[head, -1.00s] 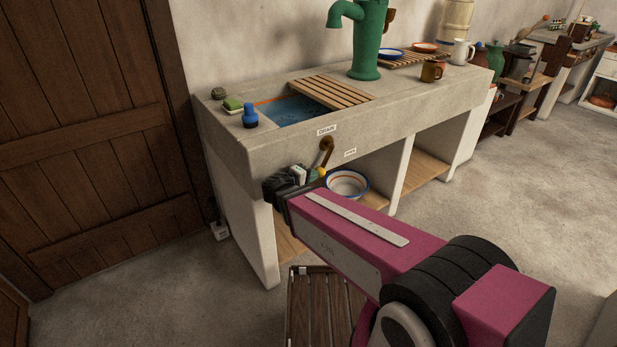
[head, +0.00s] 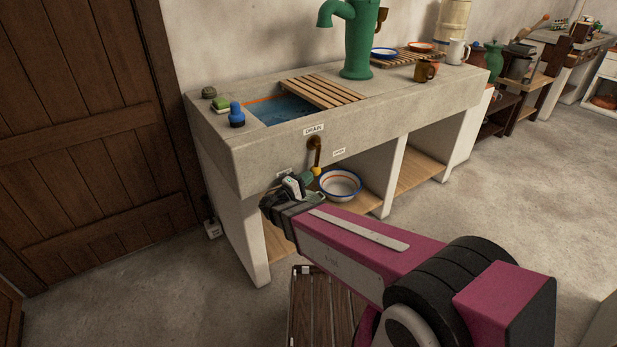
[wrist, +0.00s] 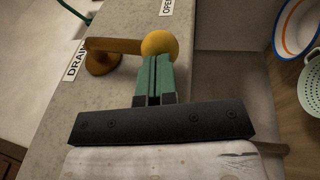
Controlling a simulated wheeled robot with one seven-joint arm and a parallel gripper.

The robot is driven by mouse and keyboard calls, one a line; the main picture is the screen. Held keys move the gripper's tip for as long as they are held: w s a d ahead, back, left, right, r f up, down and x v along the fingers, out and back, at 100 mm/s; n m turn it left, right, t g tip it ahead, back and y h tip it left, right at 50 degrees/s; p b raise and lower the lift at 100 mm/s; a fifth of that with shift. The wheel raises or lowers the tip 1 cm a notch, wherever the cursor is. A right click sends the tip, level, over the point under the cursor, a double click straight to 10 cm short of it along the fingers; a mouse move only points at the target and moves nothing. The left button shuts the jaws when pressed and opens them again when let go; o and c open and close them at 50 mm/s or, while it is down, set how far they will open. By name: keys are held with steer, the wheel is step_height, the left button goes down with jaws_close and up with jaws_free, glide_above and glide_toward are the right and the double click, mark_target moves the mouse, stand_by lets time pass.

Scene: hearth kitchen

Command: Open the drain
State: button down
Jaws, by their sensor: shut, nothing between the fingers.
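The drain lever (head: 318,156) is a brass-brown bar on the front face of the stone sink (head: 231,152), below the "DRAIN" label (head: 313,129). It hangs nearly straight down and ends in a yellow ball knob (head: 317,170). The "OPEN" label (head: 339,152) is to the right of the lever. My gripper (head: 308,179) has its green fingers shut with nothing between them. In the wrist view, the fingertips (wrist: 153,58) are right at the knob (wrist: 160,43), appearing to touch its side; the exact contact is hard to see.
Blue water shows in the basin (head: 270,111), partly under a slatted wooden rack (head: 322,92). An enamel bowl (head: 341,184) stands on the shelf below, close to my gripper. A slatted wooden stool (head: 318,318) is on the floor under my arm.

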steer(key=shift+w+d+f+n+t+h, duration=0.2)
steer(key=shift+w+d+f+t+h, duration=0.15)
steer(key=shift+w+d+t+h, duration=0.25)
steer(key=shift+w+d+f+n+t+h, duration=0.2)
steer(key=shift+w+d+f+t+h, duration=0.15)
steer(key=shift+d+t, duration=0.3)
steer(key=shift+w+d+t, duration=0.1)
steer(key=shift+d+t, duration=0.15)
steer(key=shift+w+d+r, duration=0.1)
steer(key=shift+w+d, duration=0.5)
steer(key=shift+d, duration=0.3)
steer(key=shift+w+d+r, duration=0.1)
steer(key=shift+w+d, duration=0.5)
steer(key=shift+d, duration=0.3)
steer(key=shift+w+d, duration=0.1)
